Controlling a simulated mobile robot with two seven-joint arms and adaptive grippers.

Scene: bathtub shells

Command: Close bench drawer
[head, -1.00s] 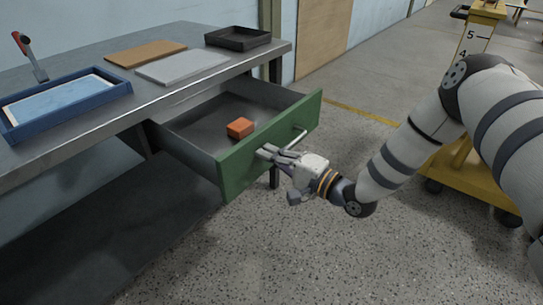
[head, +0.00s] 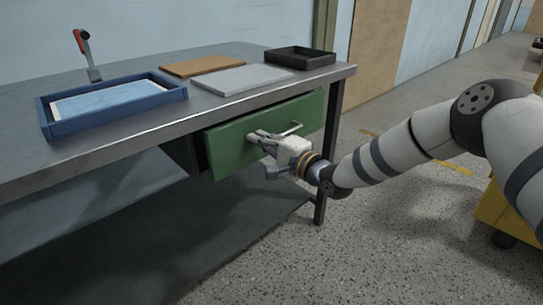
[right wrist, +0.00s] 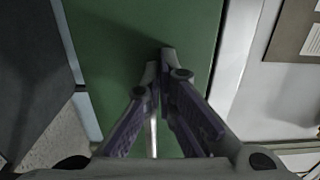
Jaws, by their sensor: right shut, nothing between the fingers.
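The green drawer front (head: 232,148) sits under the bench top at its right end. It looks shut or nearly shut; I cannot tell whether it is fully flush. The inside of the drawer is hidden. Its pale bar handle (head: 292,129) is on the front. My right gripper (head: 254,137) is shut and empty, its fingertips at the green front, left of the handle. In the right wrist view the closed fingertips (right wrist: 164,58) are against or very close to the green panel (right wrist: 110,35). My left gripper is not in view.
On the bench top (head: 130,125) are a blue tray (head: 60,128), a red-handled tool (head: 84,50), a brown board (head: 203,66), a grey board (head: 228,80) and a black tray (head: 300,58). The floor in front is clear.

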